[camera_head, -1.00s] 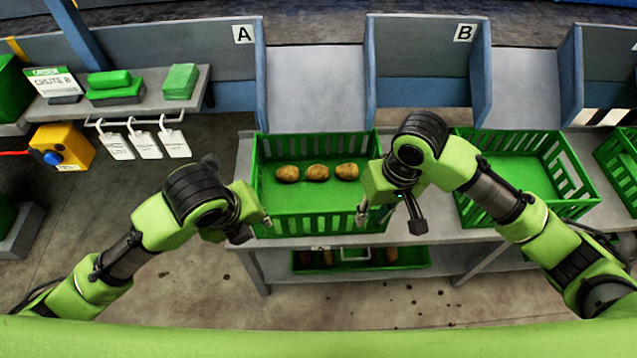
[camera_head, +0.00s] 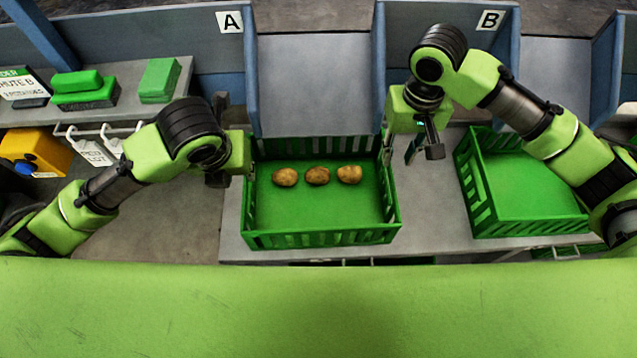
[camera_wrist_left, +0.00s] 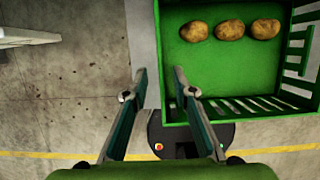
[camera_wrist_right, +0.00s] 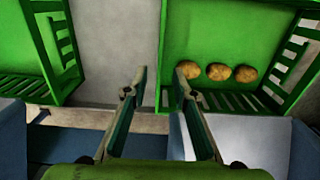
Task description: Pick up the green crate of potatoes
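The green crate (camera_head: 322,238) stands on the grey table below chute A, with three potatoes (camera_head: 317,176) in a row on its floor. My left gripper (camera_head: 250,168) is at the crate's left wall. In the left wrist view its fingers (camera_wrist_left: 159,74) are apart, with the crate's side wall (camera_wrist_left: 160,50) lined up between them. My right gripper (camera_head: 398,158) is at the crate's right wall, near the back corner. In the right wrist view its fingers (camera_wrist_right: 160,72) are also apart, with a crate wall (camera_wrist_right: 163,45) between them. Contact with the walls cannot be told.
A second, empty green crate (camera_head: 530,195) stands to the right, with a gap of bare table (camera_head: 432,200) between. Blue-grey dividers (camera_head: 378,75) flank the chutes behind. A side shelf (camera_head: 95,115) with green blocks and hanging tags is at the left.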

